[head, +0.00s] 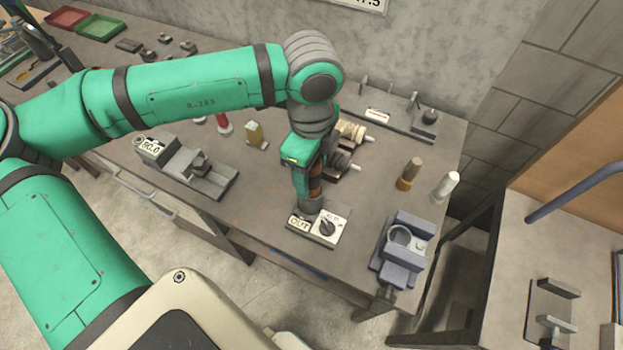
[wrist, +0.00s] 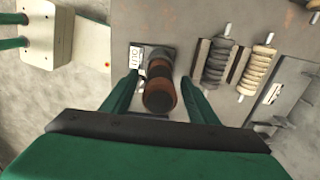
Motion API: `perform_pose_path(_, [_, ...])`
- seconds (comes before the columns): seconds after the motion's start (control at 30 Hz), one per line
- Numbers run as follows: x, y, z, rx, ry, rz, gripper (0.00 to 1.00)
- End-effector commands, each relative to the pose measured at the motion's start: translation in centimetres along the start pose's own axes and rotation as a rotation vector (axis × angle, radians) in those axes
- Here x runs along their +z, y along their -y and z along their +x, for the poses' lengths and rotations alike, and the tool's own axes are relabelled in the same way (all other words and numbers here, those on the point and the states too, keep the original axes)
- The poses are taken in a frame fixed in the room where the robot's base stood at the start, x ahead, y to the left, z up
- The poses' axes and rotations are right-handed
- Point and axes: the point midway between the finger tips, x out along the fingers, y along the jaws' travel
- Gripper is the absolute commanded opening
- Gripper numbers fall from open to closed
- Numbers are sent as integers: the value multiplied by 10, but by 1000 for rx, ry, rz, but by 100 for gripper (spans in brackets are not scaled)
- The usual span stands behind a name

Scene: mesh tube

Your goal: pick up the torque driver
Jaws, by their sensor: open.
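The torque driver (wrist: 160,97), which I take to be the upright tool with a dark brown and orange handle, stands at the "OUT" plate (head: 300,222) near the table's front edge. Its handle (head: 316,186) shows partly behind my gripper in the head view. My gripper (wrist: 159,82) is open, pointing down, with one green finger on each side of the driver. In the wrist view a gap shows on both sides of the handle. The driver's lower end is mostly hidden by its own handle in that view.
Dark and cream spools (head: 350,131) stand close behind my gripper. A brown cylinder (head: 410,172) and a white one (head: 446,186) stand to the right. A blue-grey vise (head: 404,250) is at the front right corner. A grey fixture (head: 190,170) lies left.

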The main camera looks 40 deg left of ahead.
Motion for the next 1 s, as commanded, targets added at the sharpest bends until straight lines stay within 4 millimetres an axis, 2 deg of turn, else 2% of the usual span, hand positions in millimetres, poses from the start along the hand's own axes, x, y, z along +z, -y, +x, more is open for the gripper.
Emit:
perform_pose_path(0.13, [0, 0, 9, 0, 0, 0, 54])
perform_pose_path(0.33, [0, 0, 10, 0, 0, 0, 54])
perform_pose_path(0.37, [0, 0, 10, 0, 0, 0, 52])
perform_pose_path(0.5, [0, 0, 10, 0, 0, 0, 18])
perform_pose_path(0.57, [0, 0, 10, 0, 0, 0, 5])
perform_pose_path(0.83, [0, 0, 8, -1, 0, 0, 5])
perform_pose_path(1.0, [0, 1, -7, -4, 0, -1, 5])
